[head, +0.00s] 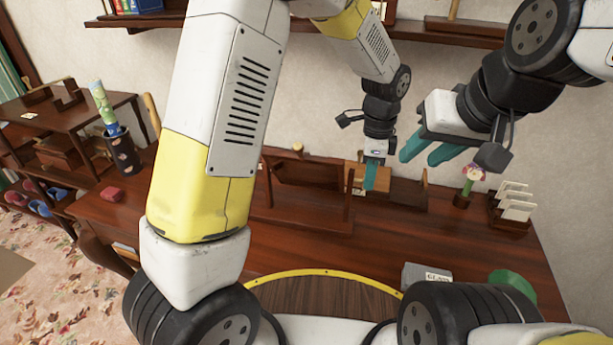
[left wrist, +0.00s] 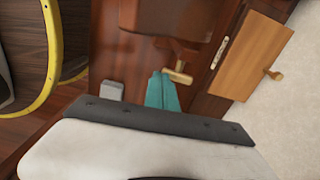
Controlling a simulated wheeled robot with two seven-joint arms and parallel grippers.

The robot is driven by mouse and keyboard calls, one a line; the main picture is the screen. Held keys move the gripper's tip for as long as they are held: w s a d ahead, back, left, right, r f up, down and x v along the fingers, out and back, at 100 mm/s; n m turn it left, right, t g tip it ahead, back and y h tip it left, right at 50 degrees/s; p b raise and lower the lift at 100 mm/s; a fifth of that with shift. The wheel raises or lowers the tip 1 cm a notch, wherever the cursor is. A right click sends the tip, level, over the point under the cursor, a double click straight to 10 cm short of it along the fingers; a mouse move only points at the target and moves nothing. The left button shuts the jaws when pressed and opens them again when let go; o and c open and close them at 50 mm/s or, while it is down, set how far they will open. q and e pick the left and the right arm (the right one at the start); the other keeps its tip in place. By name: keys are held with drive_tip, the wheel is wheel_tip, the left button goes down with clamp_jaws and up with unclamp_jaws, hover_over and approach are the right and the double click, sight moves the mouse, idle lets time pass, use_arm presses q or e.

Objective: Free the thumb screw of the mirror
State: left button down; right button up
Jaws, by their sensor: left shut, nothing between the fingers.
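The mirror (head: 306,172) is a dark wooden frame standing on the desk, its glass not clearly visible. In the left wrist view, a brass thumb screw (left wrist: 178,75) sticks out below a dark wooden part of the mirror (left wrist: 172,20). My left gripper (head: 370,178) is shut and empty at the mirror's right side. Its teal fingertips (left wrist: 162,74) are close beside the screw; I cannot tell whether they touch it. In the head view the screw is hidden behind the gripper. My right gripper (head: 428,160) is open and empty, raised to the right of the mirror.
A small wooden cabinet (head: 400,190) with a knobbed door (left wrist: 248,58) is close behind the left gripper. A flower pot (head: 462,200), card rack (head: 510,226) and grey box (head: 427,274) stand on the right.

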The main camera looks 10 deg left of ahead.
use_arm(q)
wheel_tip(320, 180, up, 7)
idle(0.8)
drive_tip(key=shift+r, duration=0.1)
wheel_tip(320, 180, up, 8)
drive_tip(key=f, duration=0.1)
drive_tip(key=s+a+r+n+t+h, duration=0.1)
drive_tip(key=s+a+r+n, duration=0.3)
drive_tip(key=a, duration=0.5)
drive_tip(key=s+a+n+t+h, duration=0.1)
drive_tip(key=s+a+n+t, duration=0.4)
drive_tip(key=s+a+n, duration=0.7)
drive_tip(key=a+n, duration=0.2)
drive_tip(key=n, duration=0.1)
drive_tip(key=shift+a, duration=0.2)
drive_tip(key=shift+s+a+r, duration=0.1)
